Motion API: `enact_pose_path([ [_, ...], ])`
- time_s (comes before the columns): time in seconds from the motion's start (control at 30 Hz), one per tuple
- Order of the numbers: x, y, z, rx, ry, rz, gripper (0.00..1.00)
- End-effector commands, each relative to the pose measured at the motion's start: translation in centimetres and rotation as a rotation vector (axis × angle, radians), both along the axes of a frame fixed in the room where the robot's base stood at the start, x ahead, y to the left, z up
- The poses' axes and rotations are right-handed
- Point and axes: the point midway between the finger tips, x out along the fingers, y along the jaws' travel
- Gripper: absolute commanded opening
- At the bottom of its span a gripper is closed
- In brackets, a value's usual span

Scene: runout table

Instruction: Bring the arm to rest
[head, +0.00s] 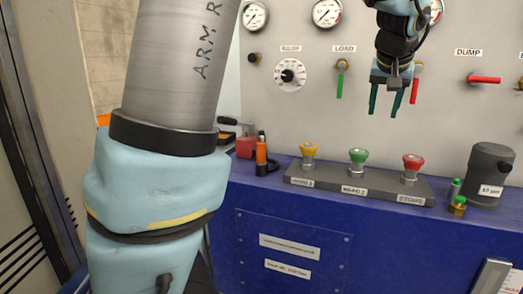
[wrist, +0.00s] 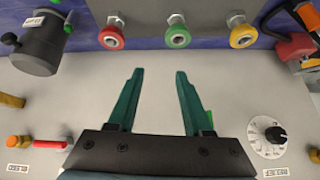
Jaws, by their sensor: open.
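My gripper (head: 386,100) hangs at the upper right of the head view, in front of the grey panel (head: 300,120) and above the row of push buttons. Its two green fingers point down, spread apart, with nothing between them. In the wrist view my gripper (wrist: 158,75) shows the same wide gap between its fingers. Part of my arm fills the left of the head view and hides what is behind it.
Below the gripper a grey box carries a yellow button (head: 309,150), a green button (head: 357,157) and a red button (head: 411,163). A dark cylinder (head: 489,172) stands at right. The panel has a green-handled LOAD valve (head: 340,82), red DUMP lever (head: 484,79), dial (head: 290,75) and gauges.

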Motion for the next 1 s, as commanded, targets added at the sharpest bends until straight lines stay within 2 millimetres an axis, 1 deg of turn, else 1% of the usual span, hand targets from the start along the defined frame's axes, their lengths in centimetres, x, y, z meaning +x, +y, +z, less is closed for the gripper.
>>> enact_pose_path([
  [0.03,0.8,2.5,-1.1,0.017,0.026,0.027,0.50],
  [0.07,1.1,3.9,-1.9,0.025,0.041,0.038,0.50],
  [0.13,1.7,7.8,-3.9,0.046,0.085,0.071,0.50],
  [0.17,1.8,9.5,-4.9,0.056,0.104,0.085,0.50],
  [0.2,1.8,11.9,-6.1,0.065,0.132,0.105,0.50],
  [0.27,1.4,15.3,-7.9,0.077,0.172,0.135,0.50],
  [0.3,1.0,17.6,-9.0,0.084,0.198,0.154,0.50],
  [0.37,0.1,20.8,-10.6,0.090,0.239,0.186,0.50],
  [0.4,-0.7,22.9,-11.6,0.091,0.264,0.208,0.50],
  [0.47,-2.1,25.9,-13.0,0.094,0.303,0.240,0.50],
  [0.5,-3.2,27.7,-13.9,0.094,0.327,0.261,0.50],
  [0.6,-6.0,31.4,-15.7,0.090,0.380,0.309,0.50],
  [0.7,-8.5,33.9,-17.1,0.084,0.421,0.347,0.50],
  [0.8,-10.1,35.3,-17.8,0.080,0.444,0.369,0.50],
  [0.9,-10.9,35.9,-18.2,0.077,0.455,0.380,0.50],
  [1.0,-11.1,36.0,-18.3,0.078,0.457,0.379,0.50],
])
